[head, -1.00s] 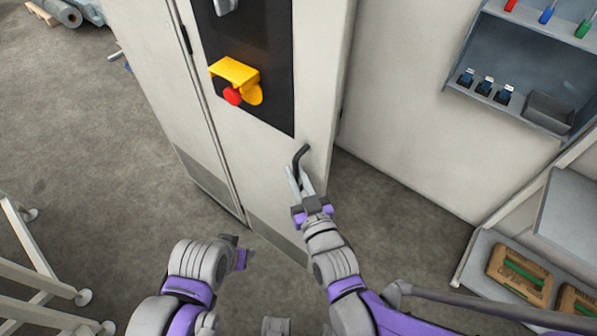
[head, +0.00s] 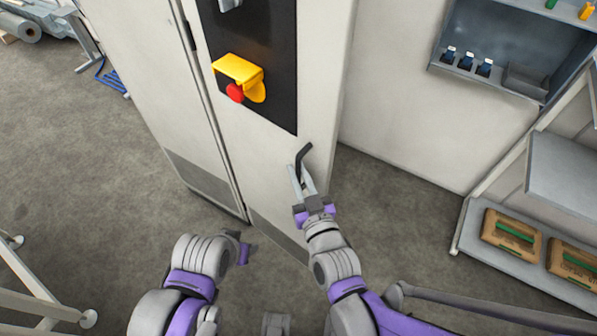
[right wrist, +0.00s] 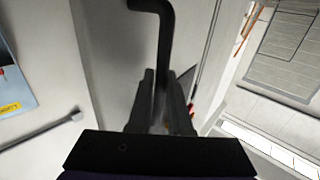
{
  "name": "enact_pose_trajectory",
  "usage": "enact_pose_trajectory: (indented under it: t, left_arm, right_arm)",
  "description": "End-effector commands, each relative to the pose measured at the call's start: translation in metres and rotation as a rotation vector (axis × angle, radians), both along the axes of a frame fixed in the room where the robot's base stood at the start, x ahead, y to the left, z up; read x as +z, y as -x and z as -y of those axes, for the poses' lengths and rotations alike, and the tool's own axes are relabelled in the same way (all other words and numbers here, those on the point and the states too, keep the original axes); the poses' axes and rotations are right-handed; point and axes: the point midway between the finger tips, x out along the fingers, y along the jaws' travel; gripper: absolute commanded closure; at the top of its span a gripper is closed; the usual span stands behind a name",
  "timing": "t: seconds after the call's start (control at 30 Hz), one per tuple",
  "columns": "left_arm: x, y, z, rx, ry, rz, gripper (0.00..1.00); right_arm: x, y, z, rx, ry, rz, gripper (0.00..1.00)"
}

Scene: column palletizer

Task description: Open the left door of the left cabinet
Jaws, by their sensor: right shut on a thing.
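The cabinet (head: 228,145) is pale grey, with a vertical seam down its front and a dark panel on its right part. A black bent door handle (head: 304,156) sticks out low on the right part, below the panel. My right gripper (head: 300,178) is shut on this handle. In the right wrist view the handle (right wrist: 166,35) runs down between the two fingers (right wrist: 160,105). No open gap shows clearly at the door. My left gripper (head: 243,250) hangs low in front of the cabinet, away from it; its fingers are too unclear to read.
A yellow bracket (head: 238,70) with a red button (head: 235,92) juts from the dark panel. A shelf (head: 492,238) with cardboard boxes stands at the right. A pale rail frame (head: 40,290) is at lower left.

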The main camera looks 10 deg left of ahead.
Motion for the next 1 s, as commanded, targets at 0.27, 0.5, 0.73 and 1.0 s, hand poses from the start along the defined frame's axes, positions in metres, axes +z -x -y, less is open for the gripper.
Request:
enact_pose_trajectory:
  t: [0.27,0.5,0.73,1.0]
  left_arm:
    - [0.0,0.0,0.0,0.0,0.0,0.0,0.5]
    - [0.0,-0.0001,0.0,0.0,0.0,0.0,0.5]
    - [0.0,0.0,0.0,0.0,0.0,0.0,0.5]
    - [-0.0001,0.0,0.0,0.0,0.0,0.0,0.5]
  right_arm:
    - [0.0003,0.0001,-0.0004,0.001,0.0,0.001,1.0]
    - [0.0002,0.0001,-0.0002,0.0,0.001,0.0,1.0]
    - [0.0,0.0002,0.0001,0.0,0.0,0.0,0.53]
    - [0.0,0.0059,0.0033,0.0,0.0,0.0,0.53]
